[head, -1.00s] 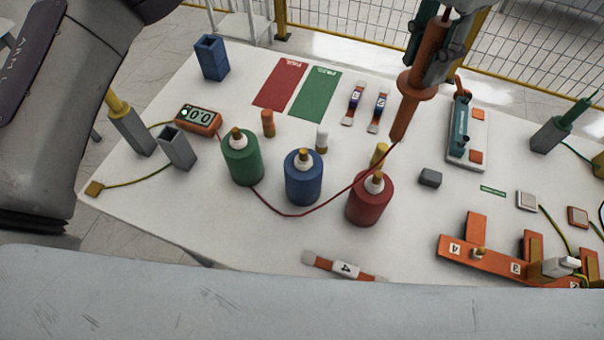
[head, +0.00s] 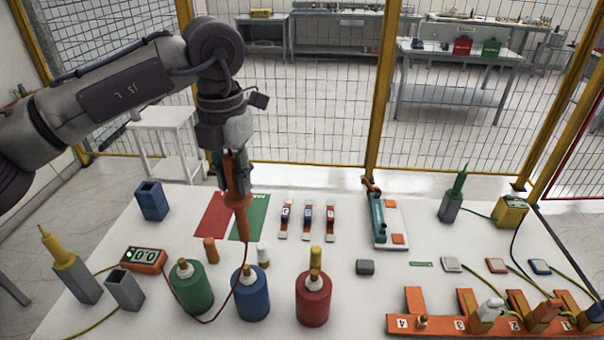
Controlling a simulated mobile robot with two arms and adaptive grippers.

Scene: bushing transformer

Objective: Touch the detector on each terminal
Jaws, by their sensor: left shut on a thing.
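My left gripper (head: 234,182) is shut on the orange detector probe (head: 240,212), which points down. Its tip is in the air, just above the blue cylinder's top in the picture; a gap shows between them. A red wire runs from the probe to the orange meter (head: 143,260), which has a lit green lamp and reads zeros. Three cylinders with white collars and brass terminals stand in a row: green (head: 191,290), blue (head: 251,296) and red (head: 313,302). My right gripper is out of view.
Orange (head: 210,250), white (head: 263,256) and yellow (head: 316,258) small pegs stand behind the cylinders. Grey holders (head: 124,290) are at left. A teal lever device (head: 377,220) and an orange numbered rack (head: 455,325) are at right. A yellow-framed mesh fence stands behind the table.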

